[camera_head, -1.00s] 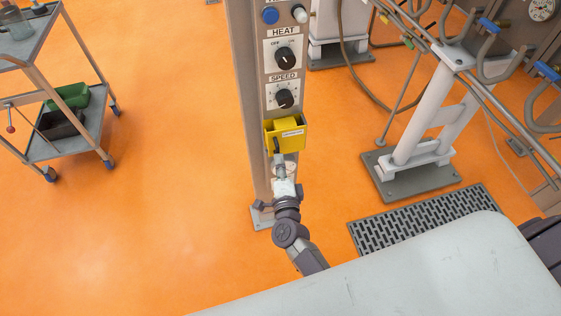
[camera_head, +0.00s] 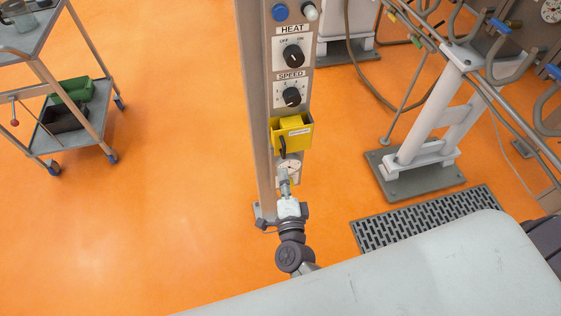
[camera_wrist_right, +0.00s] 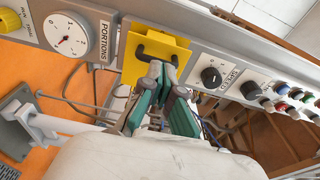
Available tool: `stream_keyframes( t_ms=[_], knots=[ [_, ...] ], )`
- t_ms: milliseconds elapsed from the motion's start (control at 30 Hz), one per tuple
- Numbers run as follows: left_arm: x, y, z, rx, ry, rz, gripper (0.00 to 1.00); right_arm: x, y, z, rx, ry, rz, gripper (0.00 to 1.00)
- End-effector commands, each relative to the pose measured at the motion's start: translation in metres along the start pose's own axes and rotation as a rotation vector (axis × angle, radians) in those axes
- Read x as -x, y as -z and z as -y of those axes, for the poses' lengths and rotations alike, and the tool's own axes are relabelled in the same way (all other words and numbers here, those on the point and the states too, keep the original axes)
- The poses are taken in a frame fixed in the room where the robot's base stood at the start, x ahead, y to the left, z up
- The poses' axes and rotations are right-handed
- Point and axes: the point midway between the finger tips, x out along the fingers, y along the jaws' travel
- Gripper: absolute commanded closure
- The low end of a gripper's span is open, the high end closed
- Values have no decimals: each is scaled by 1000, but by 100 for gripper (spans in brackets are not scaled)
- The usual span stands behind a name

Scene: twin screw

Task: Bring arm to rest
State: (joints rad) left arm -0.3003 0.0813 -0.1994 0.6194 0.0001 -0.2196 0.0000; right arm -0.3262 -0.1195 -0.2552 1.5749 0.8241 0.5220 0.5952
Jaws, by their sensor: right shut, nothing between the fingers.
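My right gripper (camera_head: 285,184) is shut and empty, in front of the lower part of a grey control post (camera_head: 257,110). It is just below a yellow box (camera_head: 298,138) with a dark handle, in front of a white dial (camera_head: 294,167). In the right wrist view my fingers (camera_wrist_right: 166,78) with green sides point at the yellow box (camera_wrist_right: 131,69); its dark handle (camera_wrist_right: 157,44) appears just beyond the tips. I cannot tell how wide the gap is. My left gripper is not in view.
The post carries a HEAT knob (camera_head: 292,55) and a SPEED knob (camera_head: 291,97). A trolley (camera_head: 88,145) with a green item (camera_head: 75,90) stands at the left. A floor grate (camera_head: 425,222) and a white machine stand (camera_head: 430,125) are at the right. Orange floor at centre left is clear.

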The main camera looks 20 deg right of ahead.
Motion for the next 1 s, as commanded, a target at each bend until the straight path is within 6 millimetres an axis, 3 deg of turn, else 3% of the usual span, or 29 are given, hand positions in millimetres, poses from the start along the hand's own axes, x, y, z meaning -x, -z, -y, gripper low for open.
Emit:
stream_keyframes(
  t_ms=[100, 300, 667, 767, 833, 1000],
  knots=[
    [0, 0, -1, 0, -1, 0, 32, 28, 2, -2, 1, -5, -1, 100],
    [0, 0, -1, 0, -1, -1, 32, 56, 3, -2, 2, -4, -3, 100],
    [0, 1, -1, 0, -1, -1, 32, 65, 3, -5, 14, -9, 2, 100],
    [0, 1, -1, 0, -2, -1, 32, 69, -4, -29, 99, -50, 56, 100],
    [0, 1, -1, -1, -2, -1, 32, 76, -12, -61, 217, -107, 134, 100],
    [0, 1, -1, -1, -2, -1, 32, 118, -17, -177, 617, -306, 415, 100]
  ],
)
